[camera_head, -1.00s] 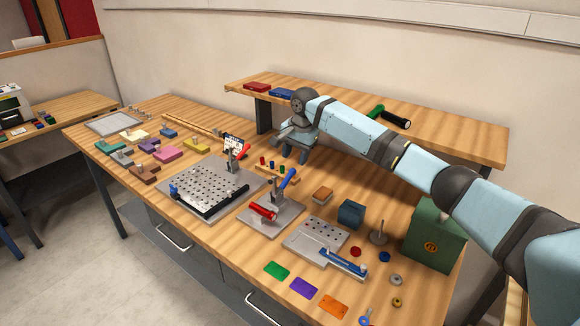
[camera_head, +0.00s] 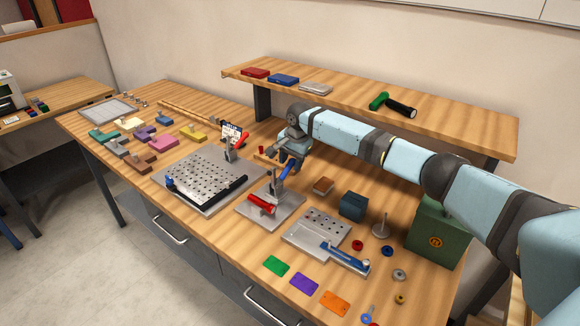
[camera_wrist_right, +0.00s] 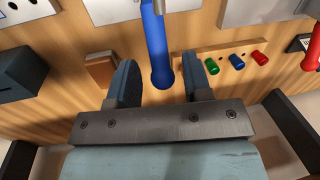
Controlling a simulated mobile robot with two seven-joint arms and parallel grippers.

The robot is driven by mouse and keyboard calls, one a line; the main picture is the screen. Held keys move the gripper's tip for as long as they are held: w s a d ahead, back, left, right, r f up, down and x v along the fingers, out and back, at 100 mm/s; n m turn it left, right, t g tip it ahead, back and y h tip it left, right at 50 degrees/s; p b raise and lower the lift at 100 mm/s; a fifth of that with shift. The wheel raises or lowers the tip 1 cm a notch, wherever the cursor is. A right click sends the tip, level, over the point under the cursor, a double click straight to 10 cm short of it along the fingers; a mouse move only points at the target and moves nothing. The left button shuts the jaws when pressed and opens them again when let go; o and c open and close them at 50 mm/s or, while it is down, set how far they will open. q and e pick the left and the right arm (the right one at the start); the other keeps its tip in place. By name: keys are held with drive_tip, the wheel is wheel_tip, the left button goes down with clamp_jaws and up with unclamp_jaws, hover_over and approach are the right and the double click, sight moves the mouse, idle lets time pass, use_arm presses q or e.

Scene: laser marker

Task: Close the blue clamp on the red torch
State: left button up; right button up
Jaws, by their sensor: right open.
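The blue clamp's handle (camera_head: 286,171) stands up, tilted, on a grey metal plate (camera_head: 284,213). The red torch (camera_head: 261,204) lies on that plate, in front of the clamp. My right gripper (camera_head: 291,162) is open at the upper end of the blue handle. In the right wrist view, the end of the blue handle (camera_wrist_right: 159,50) shows between the two spread fingers (camera_wrist_right: 160,78); contact cannot be seen. The gripper partly hides the handle's top in the head view. My left gripper is not in view.
A blue block (camera_head: 353,206), a brown block (camera_head: 323,186) and a green box (camera_head: 440,235) are to the right. A shelf (camera_head: 450,125) runs behind my arm.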

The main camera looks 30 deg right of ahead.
sight(287, 166)
drive_tip(key=shift+w+a+f, duration=0.1)
drive_tip(key=shift+f, duration=0.5)
drive_tip(key=shift+w+a+f, duration=0.1)
drive_tip(key=shift+f, duration=0.45)
drive_tip(key=shift+d, duration=0.1)
clamp_jaws()
drive_tip(key=h+p, duration=0.1)
drive_tip(key=p, duration=0.3)
drive_tip(key=a+r+h+p, duration=0.1)
drive_tip(key=p, duration=0.3)
drive_tip(key=r+t+h+p, duration=0.1)
drive_tip(key=p, duration=0.3)
drive_tip(key=shift+s+a+r, duration=0.1)
drive_tip(key=shift+s+a, duration=0.05)
drive_tip(key=shift+s, duration=0.15)
drive_tip(key=shift+s+a+r+t+h+p, duration=0.1)
drive_tip(key=shift+a+r+t+h+p, duration=0.15)
drive_tip(key=shift+t+h+p, duration=0.5)
drive_tip(key=shift+s+a+r+n+h+p, duration=0.15)
drive_tip(key=shift+a+h+p, duration=0.1)
drive_tip(key=shift+h+p, duration=0.25)
drive_tip(key=shift+s+a+n+h+p, duration=0.1)
drive_tip(key=shift+a+n+h+p, duration=0.1)
drive_tip(key=shift+h+p, duration=0.2)
